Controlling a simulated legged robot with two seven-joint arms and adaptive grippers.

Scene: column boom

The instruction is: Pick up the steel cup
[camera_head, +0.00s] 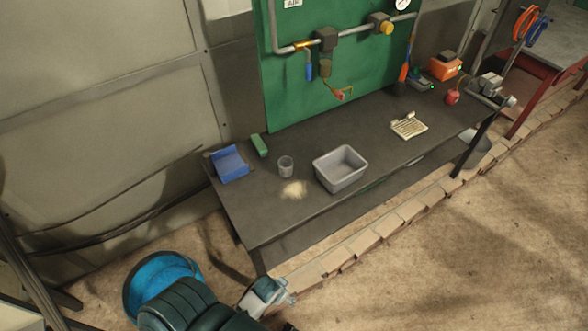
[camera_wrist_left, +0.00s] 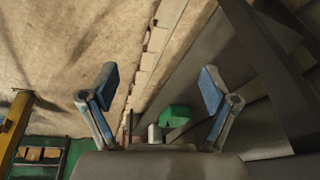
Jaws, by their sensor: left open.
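The steel cup (camera_head: 286,166) looks like a small grey cup standing upright on the dark workbench (camera_head: 240,218), between a green block and a grey bin. My left gripper (camera_head: 284,291) is at the bottom of the head view, in front of the bench's near left corner and well apart from the cup. In the left wrist view my left gripper (camera_wrist_left: 158,76) has its two blue-padded fingers spread wide with nothing between them. The cup cannot be made out in that view. My right gripper is not in view.
A green panel (camera_head: 290,95) with pipes and valves rises behind. The bench's front left is bare.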

